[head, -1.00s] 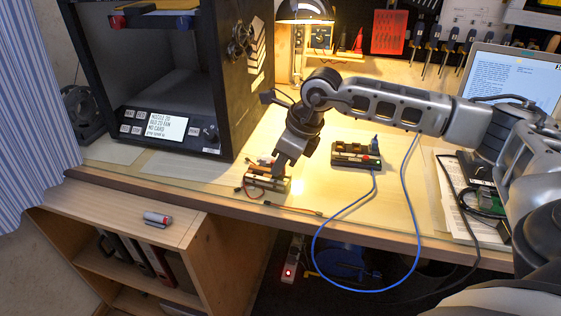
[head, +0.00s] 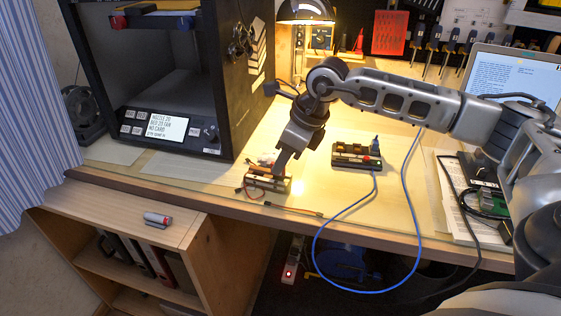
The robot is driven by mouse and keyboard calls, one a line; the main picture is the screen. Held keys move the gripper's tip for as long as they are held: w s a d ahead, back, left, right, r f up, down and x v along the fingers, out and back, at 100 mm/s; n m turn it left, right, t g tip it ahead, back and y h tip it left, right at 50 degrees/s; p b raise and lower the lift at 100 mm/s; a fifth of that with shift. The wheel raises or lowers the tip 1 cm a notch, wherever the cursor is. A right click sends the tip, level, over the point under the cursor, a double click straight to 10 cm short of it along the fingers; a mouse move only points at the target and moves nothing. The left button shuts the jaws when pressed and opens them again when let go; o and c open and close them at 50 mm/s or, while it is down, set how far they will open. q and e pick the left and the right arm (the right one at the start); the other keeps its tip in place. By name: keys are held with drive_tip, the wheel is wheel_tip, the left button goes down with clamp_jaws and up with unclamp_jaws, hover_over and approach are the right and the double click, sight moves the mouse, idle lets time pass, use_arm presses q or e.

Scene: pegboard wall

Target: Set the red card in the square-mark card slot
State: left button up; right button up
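My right gripper (head: 279,170) points down at a small dark block with pale parts (head: 266,182) near the table's front edge. Its fingertips are at the block's top right; I cannot tell whether they touch it or are open or shut. Small reddish bits show at the block's top, but I cannot make out a red card for certain. A second dark block (head: 345,160) lies to the right, with a blue plug and a small green light on it. A square mark is too small to read on either block. My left gripper is not in view.
A black printer (head: 226,100) stands at the left, its screen (head: 158,126) reading "NO CARD". A blue cable (head: 330,215) loops over the table edge. A lit lamp (head: 305,12) stands behind. A laptop (head: 512,75) is at the right. Bare tabletop lies between the blocks.

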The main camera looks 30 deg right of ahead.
drive_tip(key=v, duration=1.4)
drive_tip(key=shift+p, duration=0.35)
drive_tip(key=shift+f, duration=0.15)
